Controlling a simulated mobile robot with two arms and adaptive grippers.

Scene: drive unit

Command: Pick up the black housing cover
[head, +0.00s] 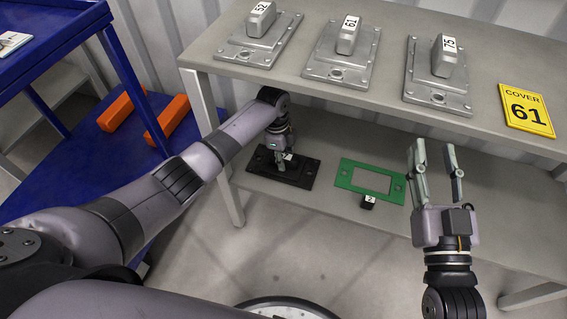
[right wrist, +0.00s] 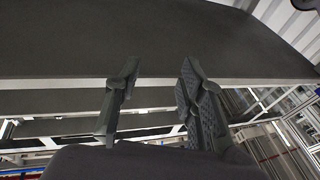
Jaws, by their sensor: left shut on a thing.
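The black housing cover (head: 301,175) lies on the lower shelf of the grey bench, left of a green frame. My left gripper (head: 282,163) reaches down onto the middle of the cover and is shut on its raised part. A small white label shows there beside the fingers. The gripper hides part of the cover, and I cannot tell whether the cover is lifted off the shelf. My right gripper (head: 437,176) is open and empty, in front of the bench on the right. Its two fingers also show apart in the right wrist view (right wrist: 155,100).
A green frame (head: 344,181) lies on the lower shelf with a small black labelled block (head: 367,202) at its front edge. Grey covers 52 (head: 257,42), 61 (head: 342,55) and 75 (head: 437,80) stand on the upper top (head: 390,35). A yellow sign (head: 526,110) reads COVER 61. A blue cart (head: 75,165) holds orange bars.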

